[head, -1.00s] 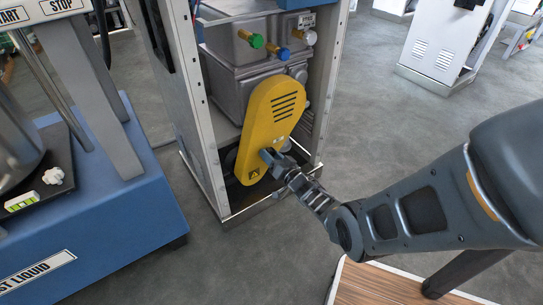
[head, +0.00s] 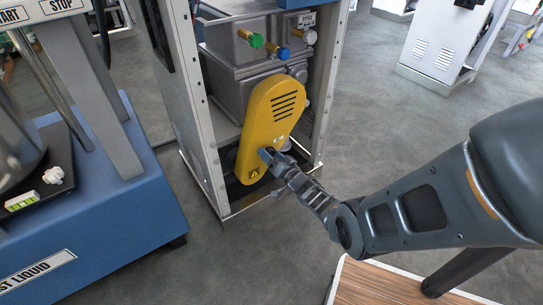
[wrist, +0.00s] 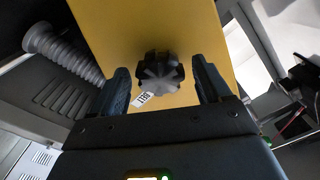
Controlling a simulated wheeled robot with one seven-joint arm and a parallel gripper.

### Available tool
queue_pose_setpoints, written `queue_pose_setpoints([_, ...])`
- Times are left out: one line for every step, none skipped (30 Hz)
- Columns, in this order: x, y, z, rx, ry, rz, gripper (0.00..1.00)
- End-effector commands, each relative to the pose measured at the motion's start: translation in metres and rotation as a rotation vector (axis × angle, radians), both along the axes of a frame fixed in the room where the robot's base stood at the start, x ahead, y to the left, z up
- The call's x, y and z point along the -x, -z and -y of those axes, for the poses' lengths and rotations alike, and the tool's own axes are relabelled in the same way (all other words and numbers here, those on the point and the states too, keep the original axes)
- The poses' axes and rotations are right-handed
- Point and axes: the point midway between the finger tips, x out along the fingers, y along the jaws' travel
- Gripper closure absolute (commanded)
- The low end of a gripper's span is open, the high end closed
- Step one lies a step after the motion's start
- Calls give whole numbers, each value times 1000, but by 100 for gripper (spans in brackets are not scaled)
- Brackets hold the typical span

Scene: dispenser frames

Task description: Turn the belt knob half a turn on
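The belt knob (wrist: 160,72) is dark and lobed. It sits on the yellow cover (wrist: 110,22) in the wrist view, with a small white label reading BELT beside its lower left. My gripper (wrist: 161,80) is open, with one finger on each side of the knob and a visible gap on both sides. In the head view, my gripper (head: 272,157) is at the lower part of the yellow cover (head: 268,125), and the knob cannot be made out there behind it.
The cover is inside an open cabinet frame (head: 205,120), whose posts stand on both sides. A blue machine base (head: 120,215) stands at left. A ribbed grey hose (wrist: 62,52) shows left of the cover.

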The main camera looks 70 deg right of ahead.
Motion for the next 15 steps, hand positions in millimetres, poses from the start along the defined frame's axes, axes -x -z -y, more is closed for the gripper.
queue_pose_setpoints([0, 0, 0, 0, 0, 0, 21])
queue_pose_setpoints([0, 0, 0, 0, 0, 0, 21])
queue_pose_setpoints([0, 0, 0, 0, 0, 0, 21])
queue_pose_setpoints([0, 0, 0, 0, 0, 0, 21])
queue_pose_setpoints([0, 0, 0, 0, 0, 0, 21])
queue_pose_setpoints([0, 0, 0, 0, 0, 0, 21])
queue_pose_setpoints([1, 0, 0, 0, 0, 0, 21])
queue_pose_setpoints([2, -1, -1, 0, 0, 0, 21])
queue_pose_setpoints([4, -1, -2, 0, 1, -1, 21])
queue_pose_setpoints([6, -2, -3, 0, 1, -1, 21])
queue_pose_setpoints([9, -2, -4, 0, 2, -2, 21])
queue_pose_setpoints([14, -2, -7, -1, 2, -2, 21])
queue_pose_setpoints([18, -2, -10, -2, 3, -3, 21])
queue_pose_setpoints([22, -3, -13, -1, 2, -2, 21])
queue_pose_setpoints([28, -3, -17, -2, 2, -1, 21])
